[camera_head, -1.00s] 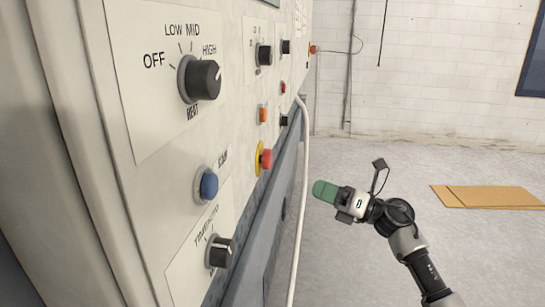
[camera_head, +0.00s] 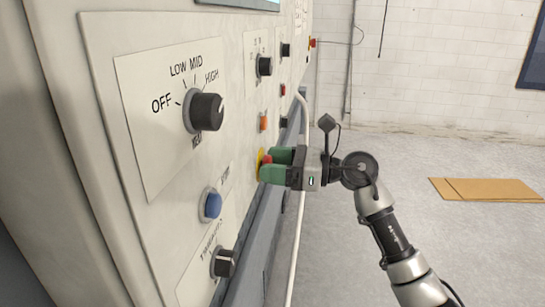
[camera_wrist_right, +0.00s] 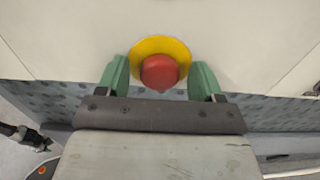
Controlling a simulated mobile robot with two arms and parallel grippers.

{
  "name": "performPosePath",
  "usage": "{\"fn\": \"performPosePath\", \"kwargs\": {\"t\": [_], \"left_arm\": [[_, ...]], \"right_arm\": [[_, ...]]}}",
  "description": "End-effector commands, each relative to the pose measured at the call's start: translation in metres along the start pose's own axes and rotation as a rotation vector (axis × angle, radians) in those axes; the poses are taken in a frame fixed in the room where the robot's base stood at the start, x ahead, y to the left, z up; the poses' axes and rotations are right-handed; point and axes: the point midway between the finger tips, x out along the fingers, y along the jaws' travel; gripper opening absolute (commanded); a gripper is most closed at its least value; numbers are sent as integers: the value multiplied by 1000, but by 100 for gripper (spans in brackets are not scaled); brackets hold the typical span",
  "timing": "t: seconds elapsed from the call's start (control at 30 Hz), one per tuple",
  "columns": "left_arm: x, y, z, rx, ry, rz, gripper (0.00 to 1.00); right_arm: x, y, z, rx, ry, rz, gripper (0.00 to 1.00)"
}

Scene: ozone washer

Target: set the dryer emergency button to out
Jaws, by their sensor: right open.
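The dryer emergency button is a red mushroom button (camera_wrist_right: 160,72) on a yellow round plate (camera_wrist_right: 176,46), on the front of the machine panel. In the head view the red button (camera_head: 266,160) is partly hidden by my right gripper (camera_head: 274,163), which has reached the panel from the right. In the right wrist view the right gripper (camera_wrist_right: 160,82) is open, with one green finger on each side of the button. I see gaps between the fingers and the red cap. My left gripper is not in view.
The panel also carries a black heat knob (camera_head: 206,111), a blue button (camera_head: 211,204), a lower black knob (camera_head: 223,263) and an orange button (camera_head: 263,122). A pale hose (camera_head: 298,225) hangs by the panel edge. Flat cardboard (camera_head: 485,189) lies on open floor at right.

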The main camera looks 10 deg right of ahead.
Motion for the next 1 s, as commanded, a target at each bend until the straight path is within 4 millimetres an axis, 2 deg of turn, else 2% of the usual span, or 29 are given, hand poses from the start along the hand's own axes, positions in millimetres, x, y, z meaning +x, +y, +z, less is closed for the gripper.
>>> {"fn": "performPosePath", "kwargs": {"t": [0.33,0.77,0.87,1.0], "left_arm": [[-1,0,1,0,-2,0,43],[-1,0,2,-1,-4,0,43],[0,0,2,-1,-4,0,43],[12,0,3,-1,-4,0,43]], "right_arm": [[5,0,0,1,-1,0,67],[5,0,0,1,0,0,2],[4,0,-1,1,0,-1,0],[-3,-1,-5,0,1,-2,0]]}}
